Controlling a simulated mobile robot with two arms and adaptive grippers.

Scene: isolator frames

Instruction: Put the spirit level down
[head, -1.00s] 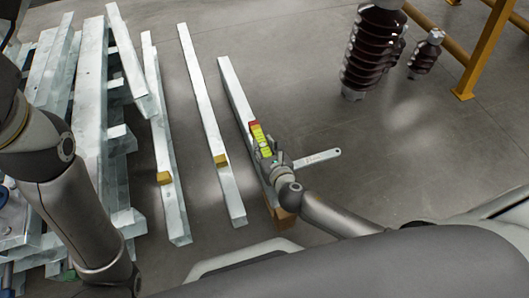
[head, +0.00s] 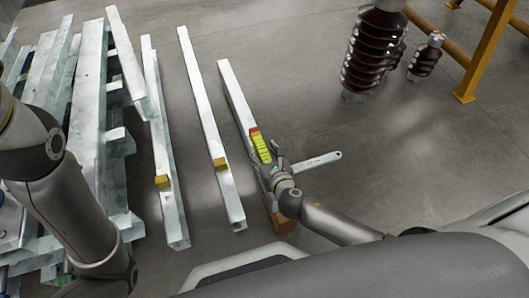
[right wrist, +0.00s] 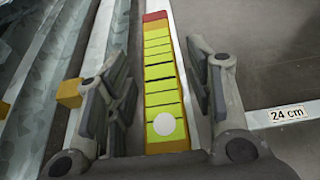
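The spirit level (head: 260,146) is a yellow-green bar with a red end. It lies lengthwise along the rightmost pale steel beam (head: 235,92), and it shows in the right wrist view (right wrist: 160,90) between my fingers. My right gripper (head: 270,160) is over the level's near part. In the right wrist view its two fingers (right wrist: 163,92) stand apart on either side of the level, with a visible gap on each side. Whether the level's underside fully touches the beam is hidden. My left arm comes in at the left; its gripper is out of view.
A grey flat bar (head: 318,161), labelled 24 cm in the wrist view, sticks out right of the beam. Other beams (head: 205,110) with small yellow blocks (head: 220,163) lie to the left. Dark ribbed insulators (head: 373,50) and a yellow rail (head: 485,50) stand at the back right.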

